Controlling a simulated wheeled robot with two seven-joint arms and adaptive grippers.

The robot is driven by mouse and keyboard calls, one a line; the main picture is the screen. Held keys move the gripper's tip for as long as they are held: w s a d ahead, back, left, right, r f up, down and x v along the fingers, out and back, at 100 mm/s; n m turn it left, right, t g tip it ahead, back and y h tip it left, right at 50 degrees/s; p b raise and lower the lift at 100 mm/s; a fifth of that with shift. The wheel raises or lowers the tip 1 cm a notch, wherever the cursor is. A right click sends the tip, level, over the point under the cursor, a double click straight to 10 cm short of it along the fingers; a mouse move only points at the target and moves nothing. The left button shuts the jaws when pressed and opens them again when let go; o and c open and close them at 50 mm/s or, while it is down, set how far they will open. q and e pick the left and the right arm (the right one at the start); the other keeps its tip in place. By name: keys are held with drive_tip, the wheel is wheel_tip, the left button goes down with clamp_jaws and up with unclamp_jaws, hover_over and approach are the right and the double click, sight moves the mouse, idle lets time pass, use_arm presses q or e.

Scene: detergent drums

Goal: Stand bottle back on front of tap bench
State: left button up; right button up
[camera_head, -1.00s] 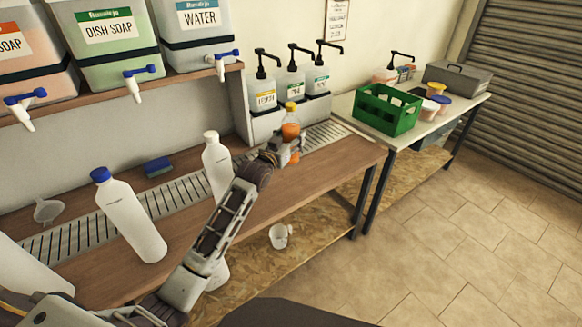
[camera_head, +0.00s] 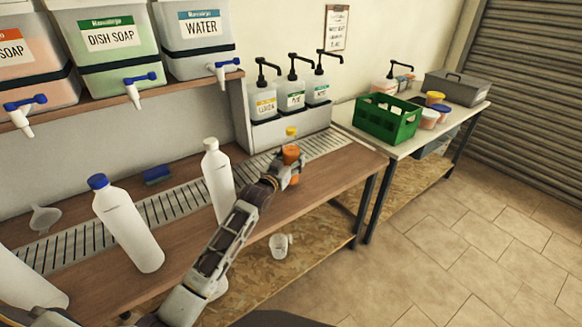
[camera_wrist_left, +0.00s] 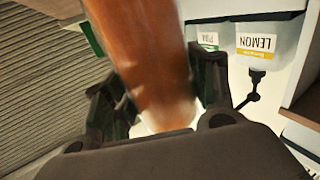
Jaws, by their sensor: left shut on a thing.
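My left gripper (camera_head: 284,171) is shut on a small bottle (camera_head: 291,154) with orange contents and a yellow cap. The bottle looks about upright over the right end of the wooden tap bench (camera_head: 333,177), in front of the slotted drain strip. In the left wrist view the blurred orange bottle (camera_wrist_left: 150,60) fills the space between the fingers (camera_wrist_left: 160,100). My right gripper is not in view.
White bottles stand on the bench to the left, one with a blue cap (camera_head: 128,225) and one with a white cap (camera_head: 217,180) close to my arm. Pump dispensers (camera_head: 292,97) stand behind. A green crate (camera_head: 388,119) is on the side table. A white cup (camera_head: 279,246) sits on the lower shelf.

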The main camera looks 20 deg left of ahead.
use_arm(q)
wheel_tip(320, 180, down, 2)
drive_tip(key=shift+f, duration=0.25)
drive_tip(key=shift+f+b, duration=0.15)
drive_tip(key=shift+b, duration=0.15)
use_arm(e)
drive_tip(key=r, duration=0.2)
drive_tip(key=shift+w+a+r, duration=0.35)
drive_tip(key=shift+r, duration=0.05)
use_arm(q)
drive_tip(key=shift+f, duration=0.15)
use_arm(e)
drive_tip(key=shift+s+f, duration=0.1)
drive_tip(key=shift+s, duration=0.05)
use_arm(q)
drive_tip(key=o, duration=1.3)
drive_tip(key=shift+f, duration=0.1)
drive_tip(key=shift+s, duration=0.1)
